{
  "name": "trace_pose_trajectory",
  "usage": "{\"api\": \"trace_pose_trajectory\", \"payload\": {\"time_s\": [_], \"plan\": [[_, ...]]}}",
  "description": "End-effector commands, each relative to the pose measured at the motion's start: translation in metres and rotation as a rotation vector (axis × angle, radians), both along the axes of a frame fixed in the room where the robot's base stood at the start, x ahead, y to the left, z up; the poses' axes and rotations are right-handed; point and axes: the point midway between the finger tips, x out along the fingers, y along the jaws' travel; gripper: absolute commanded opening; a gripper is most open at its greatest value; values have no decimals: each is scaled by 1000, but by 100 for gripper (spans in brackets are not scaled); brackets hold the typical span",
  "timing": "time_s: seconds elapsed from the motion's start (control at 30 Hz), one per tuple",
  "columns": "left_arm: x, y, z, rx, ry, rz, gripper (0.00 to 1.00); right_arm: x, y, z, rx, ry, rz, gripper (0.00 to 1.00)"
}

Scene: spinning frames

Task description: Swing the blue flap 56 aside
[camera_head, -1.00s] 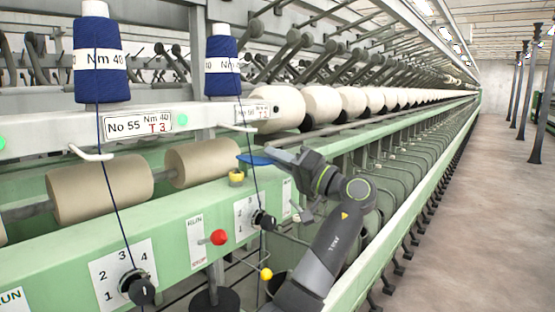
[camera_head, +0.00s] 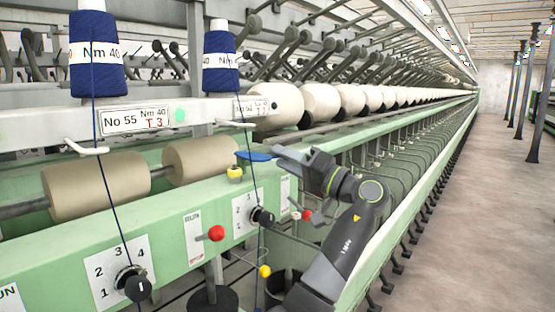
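The blue flap (camera_head: 254,156) is a flat blue piece on the green rail, beside a small yellow cup-like part (camera_head: 234,174). I cannot read a number on it.
A red knob (camera_head: 216,233), black dials (camera_head: 138,288) and a yellow ball (camera_head: 265,271) stick out in front. The aisle (camera_head: 470,240) at right is clear.

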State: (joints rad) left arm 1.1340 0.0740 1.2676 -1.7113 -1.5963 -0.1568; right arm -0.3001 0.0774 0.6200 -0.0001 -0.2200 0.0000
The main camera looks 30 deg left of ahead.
Motion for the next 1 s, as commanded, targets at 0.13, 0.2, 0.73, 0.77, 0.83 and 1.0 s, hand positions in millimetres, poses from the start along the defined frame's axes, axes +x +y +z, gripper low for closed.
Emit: {"api": "trace_pose_trajectory", "payload": {"time_s": [0.13,0.2,0.73,0.77,0.83,1.0], "plan": [[-1,-37,-14,-1,1,-6,37,0,0,-16,0,0,0,0],[-1,-55,-18,-2,-1,-6,37,0,0,-21,0,0,0,0],[-5,-141,-36,1,-2,-2,37,0,-2,-41,-2,0,1,0],[-5,-142,-37,1,-2,-1,37,0,-2,-42,-3,0,1,0],[-5,-143,-37,1,-3,-2,37,0,-3,-41,-3,0,1,0],[-5,-144,-36,1,-3,-2,37,0,-3,-41,-4,0,1,0]]}}
